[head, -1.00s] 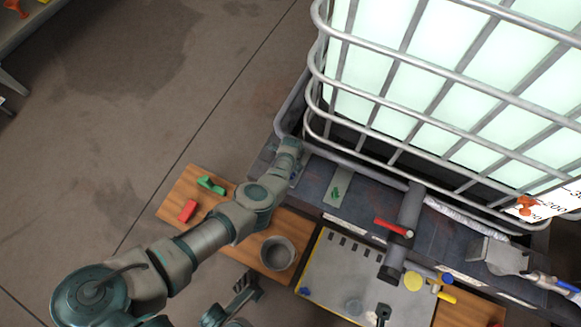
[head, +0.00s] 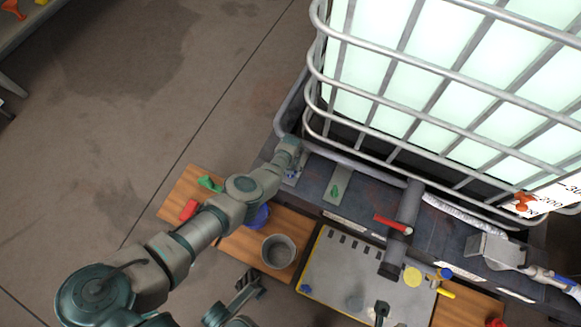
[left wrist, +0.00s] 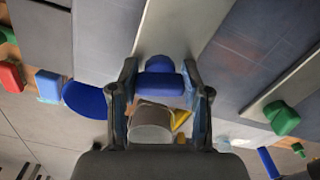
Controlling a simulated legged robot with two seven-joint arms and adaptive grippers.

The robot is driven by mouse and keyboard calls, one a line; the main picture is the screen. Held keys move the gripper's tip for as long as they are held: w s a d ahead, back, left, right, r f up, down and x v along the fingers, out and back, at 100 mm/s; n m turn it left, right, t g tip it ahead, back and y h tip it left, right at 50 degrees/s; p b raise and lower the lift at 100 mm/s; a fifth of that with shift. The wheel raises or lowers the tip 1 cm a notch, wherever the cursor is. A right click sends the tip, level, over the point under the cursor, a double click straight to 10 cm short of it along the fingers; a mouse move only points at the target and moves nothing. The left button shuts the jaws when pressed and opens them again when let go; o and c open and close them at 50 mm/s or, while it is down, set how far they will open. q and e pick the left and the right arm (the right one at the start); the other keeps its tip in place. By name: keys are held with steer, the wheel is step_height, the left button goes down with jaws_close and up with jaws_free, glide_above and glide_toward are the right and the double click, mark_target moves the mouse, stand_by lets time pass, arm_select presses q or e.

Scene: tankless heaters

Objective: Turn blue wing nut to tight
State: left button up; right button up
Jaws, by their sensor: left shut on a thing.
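The blue wing nut (left wrist: 160,84) shows between my left gripper's fingers in the left wrist view. My left gripper (left wrist: 160,100) is shut on it, with one dark finger on either side. In the head view the left gripper (head: 291,172) reaches down at the left end of the dark bench, and the arm's wrist mostly hides the nut. My right gripper (head: 250,284) is low in the head view, near the wooden board, apart from the nut; its jaw opening is unclear.
A green wing nut (head: 336,190) on a grey plate and a red handle (head: 392,223) on a pipe stand to the right. A metal pot (head: 278,251), a blue round thing (head: 258,217), and red (head: 188,210) and green pieces (head: 209,183) lie on the wooden board. A caged tank (head: 440,95) stands behind.

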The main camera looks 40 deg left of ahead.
arm_select(q)
steer(key=shift+w+r+m, duration=0.1)
steer(key=shift+w+m, duration=0.1)
steer(key=shift+m, duration=0.75)
steer(key=shift+w+r+m, duration=0.1)
steer(key=shift+w+m, duration=0.05)
steer(key=shift+m, duration=0.8)
steer(key=o, duration=1.2)
steer(key=shift+d+f, duration=0.1)
steer(key=shift+c, duration=0.2)
steer(key=shift+s, duration=0.15)
steer(key=shift+f, duration=0.1)
